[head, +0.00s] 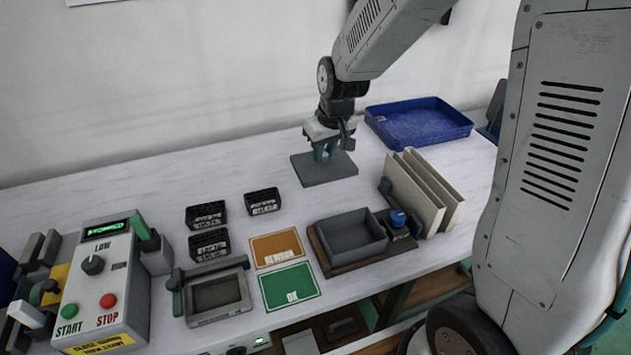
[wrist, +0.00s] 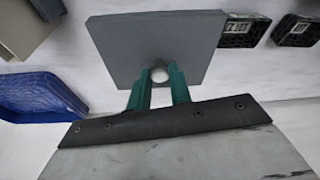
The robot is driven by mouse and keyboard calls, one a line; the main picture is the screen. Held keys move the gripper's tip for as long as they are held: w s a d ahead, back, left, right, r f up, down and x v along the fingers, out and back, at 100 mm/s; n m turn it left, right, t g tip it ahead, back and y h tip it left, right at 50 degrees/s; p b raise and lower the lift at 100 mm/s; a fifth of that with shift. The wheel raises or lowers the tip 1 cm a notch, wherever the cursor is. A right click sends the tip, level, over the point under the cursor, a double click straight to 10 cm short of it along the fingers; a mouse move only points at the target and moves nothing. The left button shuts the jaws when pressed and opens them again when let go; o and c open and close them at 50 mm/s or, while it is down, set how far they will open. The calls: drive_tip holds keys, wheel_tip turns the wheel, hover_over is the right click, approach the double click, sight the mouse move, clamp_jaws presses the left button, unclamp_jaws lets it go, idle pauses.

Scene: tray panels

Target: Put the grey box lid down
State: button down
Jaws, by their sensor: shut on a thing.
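The grey box lid (head: 340,172) is a flat square plate at the back of the table, below my gripper (head: 326,152). My gripper points down and its green fingers are shut on the lid's knob. I cannot tell for sure whether the lid touches the table. The open grey box (head: 350,238) sits on a brown base, nearer and apart from the lid.
A blue tray (head: 455,132) stands right of the lid. Upright beige panels (head: 425,190) stand right of the grey box. Small black crates (head: 262,201) lie left of the lid. An orange card (head: 277,249) and a green OK card (head: 290,286) lie in front. White tabletop around the lid is clear.

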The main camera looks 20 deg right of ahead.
sight(324, 164)
wheel_tip(324, 164, down, 5)
drive_tip(key=shift+a+f, duration=0.15)
drive_tip(key=shift+f, duration=1.9)
drive_tip(key=shift+f, duration=0.15)
drive_tip(key=c, duration=1.3)
unclamp_jaws()
